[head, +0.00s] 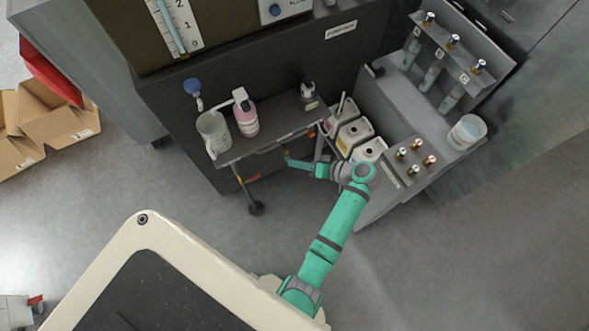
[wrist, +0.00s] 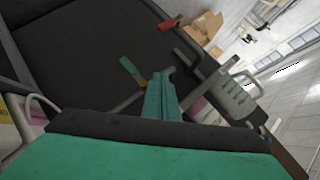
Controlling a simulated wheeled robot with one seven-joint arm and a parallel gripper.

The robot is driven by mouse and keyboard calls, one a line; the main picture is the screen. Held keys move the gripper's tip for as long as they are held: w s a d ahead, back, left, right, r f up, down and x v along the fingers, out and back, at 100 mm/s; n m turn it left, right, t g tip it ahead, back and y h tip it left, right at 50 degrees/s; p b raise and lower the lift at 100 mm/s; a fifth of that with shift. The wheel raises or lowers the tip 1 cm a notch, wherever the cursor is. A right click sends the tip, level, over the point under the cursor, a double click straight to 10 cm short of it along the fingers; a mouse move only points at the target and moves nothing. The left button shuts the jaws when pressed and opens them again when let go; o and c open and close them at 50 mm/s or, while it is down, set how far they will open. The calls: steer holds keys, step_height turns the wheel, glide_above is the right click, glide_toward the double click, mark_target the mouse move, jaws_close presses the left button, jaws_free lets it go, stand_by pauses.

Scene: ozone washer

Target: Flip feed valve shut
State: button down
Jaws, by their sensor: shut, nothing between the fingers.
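My gripper (wrist: 163,92) is shut and empty; its green fingers point forward in the wrist view. A green lever handle with an orange-brown end (wrist: 132,72) is just left of the fingertips, in front of a dark panel. A red lever handle (wrist: 170,23) is farther off, at the top of the wrist view. I see no readable label, so I cannot tell which lever is the feed valve. In the head view my gripper (head: 290,161) reaches left, low beside the small shelf, and the levers are hard to make out there. Contact with a lever cannot be told.
A grey shelf (head: 270,140) carries a pitcher (head: 213,133), a pink-labelled bottle (head: 245,115) and a dark bottle (head: 308,92). White jugs (head: 354,133) stand right of my gripper, beside a grey cabinet (head: 395,102).

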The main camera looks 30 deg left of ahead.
steer(key=s+d+r, duration=0.3)
steer(key=s, duration=0.3)
steer(key=shift+s, duration=0.3)
steer(key=shift+w, duration=0.1)
